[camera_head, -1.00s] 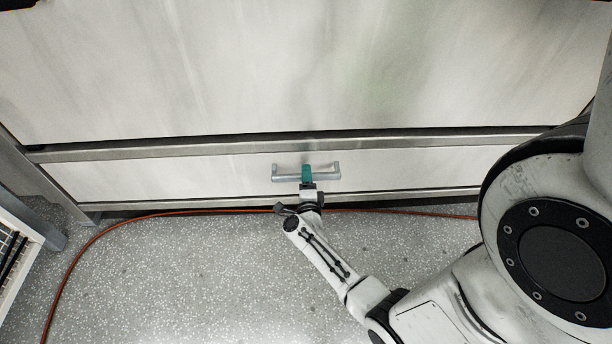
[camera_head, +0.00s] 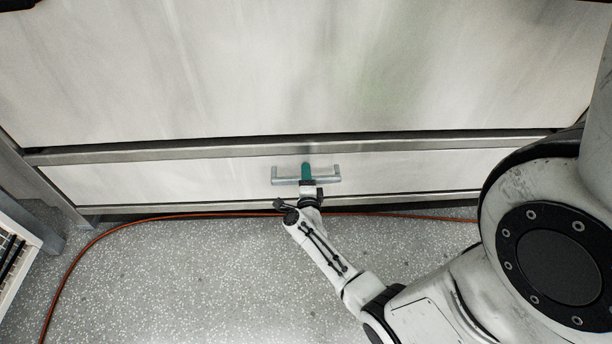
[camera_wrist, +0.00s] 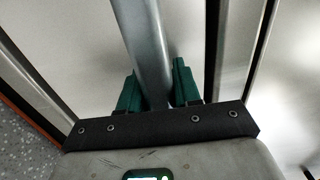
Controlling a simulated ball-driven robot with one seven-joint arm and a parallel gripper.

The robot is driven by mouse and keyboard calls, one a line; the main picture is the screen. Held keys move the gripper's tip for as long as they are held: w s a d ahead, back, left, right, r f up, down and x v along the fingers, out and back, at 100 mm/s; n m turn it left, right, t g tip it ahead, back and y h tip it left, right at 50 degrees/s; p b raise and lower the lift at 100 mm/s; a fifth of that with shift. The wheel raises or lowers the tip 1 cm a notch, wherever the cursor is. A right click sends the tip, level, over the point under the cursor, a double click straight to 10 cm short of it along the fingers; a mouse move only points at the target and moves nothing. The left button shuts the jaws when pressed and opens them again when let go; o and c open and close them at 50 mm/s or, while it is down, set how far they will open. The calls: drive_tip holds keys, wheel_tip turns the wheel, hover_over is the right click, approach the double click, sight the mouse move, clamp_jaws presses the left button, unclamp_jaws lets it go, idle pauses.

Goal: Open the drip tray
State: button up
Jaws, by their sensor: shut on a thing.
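The drip tray front (camera_head: 200,180) is a low, wide pale panel under the large upper panel in the head view. A grey bar handle (camera_head: 327,179) is fixed at its middle. My gripper (camera_head: 306,172) has green fingers and is shut on the handle near its middle. In the wrist view the grey handle bar (camera_wrist: 146,45) runs between the two green fingers (camera_wrist: 155,92). The tray front looks about level with the frame around it, and I cannot tell whether it stands out at all. The inside of the tray is hidden.
A large pale panel (camera_head: 300,70) rises above a metal rail (camera_head: 200,152). An orange cable (camera_head: 95,244) lies on the speckled floor (camera_head: 190,285) along the washer's foot. A white rack (camera_head: 18,265) stands at the far left. The floor before the tray is mostly clear.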

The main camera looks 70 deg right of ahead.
clamp_jaws()
drive_tip(key=shift+a, duration=0.15)
drive_tip(key=p+v, duration=0.4)
drive_tip(key=v, duration=2.5)
drive_tip(key=shift+f, duration=0.15)
drive_tip(key=o, duration=0.8)
unclamp_jaws()
drive_tip(key=p+v, duration=0.1)
drive_tip(key=v, duration=0.9)
drive_tip(key=shift+s+a, duration=0.25)
drive_tip(key=shift+a, duration=0.05)
